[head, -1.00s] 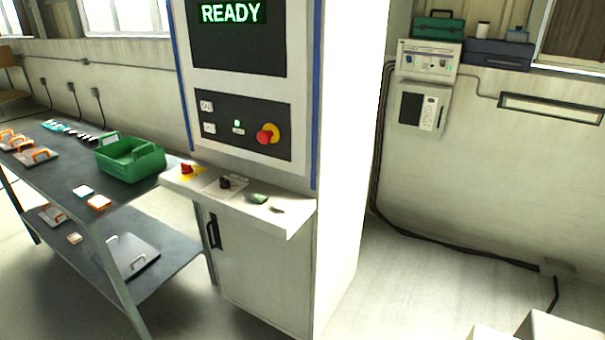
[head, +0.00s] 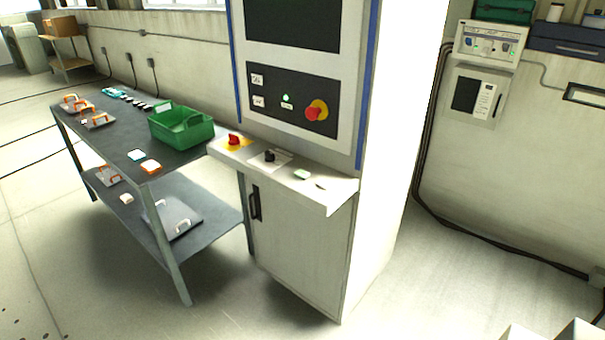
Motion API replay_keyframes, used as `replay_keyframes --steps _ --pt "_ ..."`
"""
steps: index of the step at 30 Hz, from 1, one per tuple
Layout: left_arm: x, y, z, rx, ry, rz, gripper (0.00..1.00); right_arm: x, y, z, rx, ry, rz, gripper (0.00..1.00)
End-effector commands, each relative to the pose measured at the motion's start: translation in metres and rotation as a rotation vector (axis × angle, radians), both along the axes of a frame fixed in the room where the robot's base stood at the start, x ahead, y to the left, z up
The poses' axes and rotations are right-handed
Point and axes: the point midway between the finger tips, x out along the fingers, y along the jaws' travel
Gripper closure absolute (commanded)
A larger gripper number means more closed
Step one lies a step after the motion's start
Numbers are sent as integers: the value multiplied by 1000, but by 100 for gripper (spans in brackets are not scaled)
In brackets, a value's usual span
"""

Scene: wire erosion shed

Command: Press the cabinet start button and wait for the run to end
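The control cabinet (head: 300,240) stands in the middle of the head view. The sloping ledge (head: 320,193) below holds a red switch (head: 234,139) on yellow, a black knob (head: 269,156) and a pale green piece (head: 301,174).
A dark two-level table (head: 100,140) stands left of the cabinet with a green bin (head: 180,126), orange-handled plates and small parts on it. A grey wall box (head: 477,95) and a black cable are at the right. Floor in front is clear.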

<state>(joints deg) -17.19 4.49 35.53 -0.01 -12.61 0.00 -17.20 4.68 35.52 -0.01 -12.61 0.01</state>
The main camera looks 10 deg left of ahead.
Motion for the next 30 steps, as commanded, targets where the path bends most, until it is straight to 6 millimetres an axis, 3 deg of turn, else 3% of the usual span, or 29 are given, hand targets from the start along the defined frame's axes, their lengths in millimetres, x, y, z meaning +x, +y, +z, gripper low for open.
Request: replay_keyframes --steps 4,9,30 --pt "0 2 0 2 0 -1 42 0 6 0 7 -1 -2 68" --pt "0 2 0 2 0 -1 42 0 8 -1 8 -1 -2 100" --pt "0 2 0 2 1 -1 42 1 -1 0 -1 -1 1 100"
